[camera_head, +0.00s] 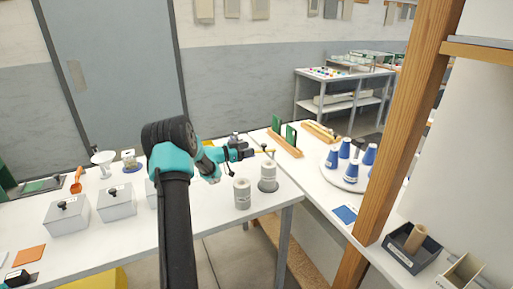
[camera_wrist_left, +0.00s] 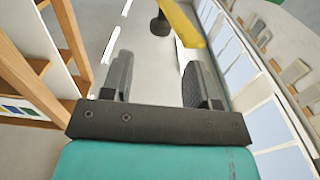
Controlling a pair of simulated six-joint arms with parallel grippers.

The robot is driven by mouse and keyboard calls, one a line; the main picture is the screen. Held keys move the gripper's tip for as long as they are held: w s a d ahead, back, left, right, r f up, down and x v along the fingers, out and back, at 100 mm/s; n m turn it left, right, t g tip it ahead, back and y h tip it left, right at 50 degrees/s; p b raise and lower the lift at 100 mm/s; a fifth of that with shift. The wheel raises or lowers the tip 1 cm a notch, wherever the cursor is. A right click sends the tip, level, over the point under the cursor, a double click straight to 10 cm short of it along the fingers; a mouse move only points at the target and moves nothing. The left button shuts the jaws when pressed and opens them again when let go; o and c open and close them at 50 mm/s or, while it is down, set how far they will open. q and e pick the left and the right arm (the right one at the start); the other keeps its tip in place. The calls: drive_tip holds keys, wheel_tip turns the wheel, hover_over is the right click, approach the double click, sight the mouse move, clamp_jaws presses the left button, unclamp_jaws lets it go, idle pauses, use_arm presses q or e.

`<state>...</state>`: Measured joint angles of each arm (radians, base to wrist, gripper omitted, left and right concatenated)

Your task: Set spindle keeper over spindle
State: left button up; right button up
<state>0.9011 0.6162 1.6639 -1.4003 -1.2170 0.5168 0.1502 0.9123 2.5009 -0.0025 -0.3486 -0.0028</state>
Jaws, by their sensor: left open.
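My left gripper (camera_head: 250,152) is open, above the near table's right end. In the left wrist view its two dark fingers (camera_wrist_left: 156,75) stand apart with nothing between them. A yellow bar (camera_head: 266,151) shows just beyond the fingertips, with a small dark knob at it. In the wrist view the yellow bar (camera_wrist_left: 184,22) and the dark knob (camera_wrist_left: 160,27) lie ahead of the fingers. I cannot tell which of these is the keeper. A white roll (camera_head: 268,172) stands upright on a grey round base (camera_head: 268,186), below the bar; any spindle inside is hidden. My right gripper is not in view.
Another white roll (camera_head: 242,193) stands beside the base. Lidded grey boxes (camera_head: 117,203) stand on the left. Blue cones (camera_head: 351,172) stand on a round white tray on the right table. A wooden post (camera_head: 405,125) rises at the right. A gap separates the tables.

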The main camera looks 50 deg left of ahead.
use_arm(q)
drive_tip(key=v, duration=1)
drive_tip(key=shift+w+r, duration=0.1)
